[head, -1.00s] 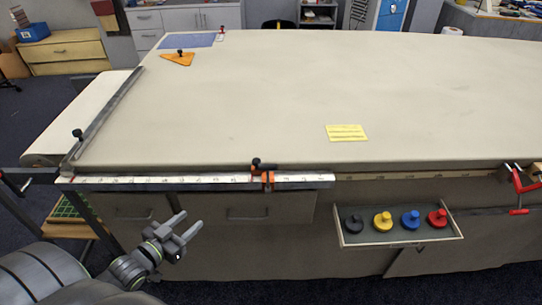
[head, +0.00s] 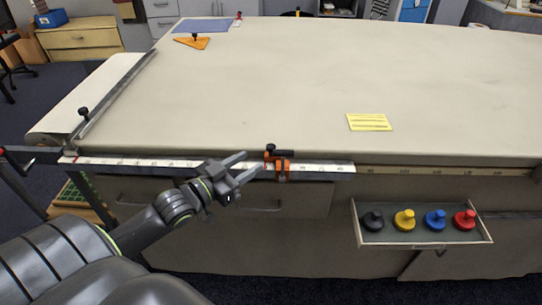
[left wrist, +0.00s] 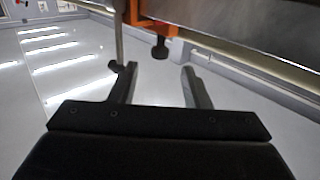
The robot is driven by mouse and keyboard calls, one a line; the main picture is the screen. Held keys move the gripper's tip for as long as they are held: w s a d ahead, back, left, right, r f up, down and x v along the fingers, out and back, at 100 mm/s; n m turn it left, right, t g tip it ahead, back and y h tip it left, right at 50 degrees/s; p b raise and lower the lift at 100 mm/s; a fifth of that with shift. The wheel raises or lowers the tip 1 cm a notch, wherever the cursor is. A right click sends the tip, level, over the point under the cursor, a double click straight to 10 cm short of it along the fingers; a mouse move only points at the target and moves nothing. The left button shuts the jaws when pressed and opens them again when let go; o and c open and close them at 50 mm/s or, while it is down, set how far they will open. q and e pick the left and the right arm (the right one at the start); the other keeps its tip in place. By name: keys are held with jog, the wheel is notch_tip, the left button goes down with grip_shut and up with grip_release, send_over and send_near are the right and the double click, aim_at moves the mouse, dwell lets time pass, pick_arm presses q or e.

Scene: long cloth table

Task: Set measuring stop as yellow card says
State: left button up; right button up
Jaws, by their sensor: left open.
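The yellow card (head: 369,122) lies flat on the cloth table near its front edge; its writing is too small to read. The measuring stop is an orange clamp with black knobs (head: 283,165) on the white ruler rail (head: 325,168) along the table's front edge. My right gripper is not in view.
A shallow tray (head: 365,239) with black, yellow, blue and red knobbed discs (head: 405,219) juts out below the table's front edge. A metal bar (head: 115,95) runs along the table's left side. An orange triangle (head: 193,42) and a blue sheet lie far back. The table's middle is clear.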

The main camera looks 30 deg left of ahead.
aim_at(267, 150)
pick_arm(q)
jog(key=b+x, duration=0.2)
jog(key=x, duration=0.5)
jog(key=shift+w, duration=0.2)
jog(key=shift+w+d, duration=0.1)
jog(key=shift+w, duration=0.4)
jog(key=shift+w+b, duration=0.1)
jog(key=shift+b, duration=0.2)
grip_shut()
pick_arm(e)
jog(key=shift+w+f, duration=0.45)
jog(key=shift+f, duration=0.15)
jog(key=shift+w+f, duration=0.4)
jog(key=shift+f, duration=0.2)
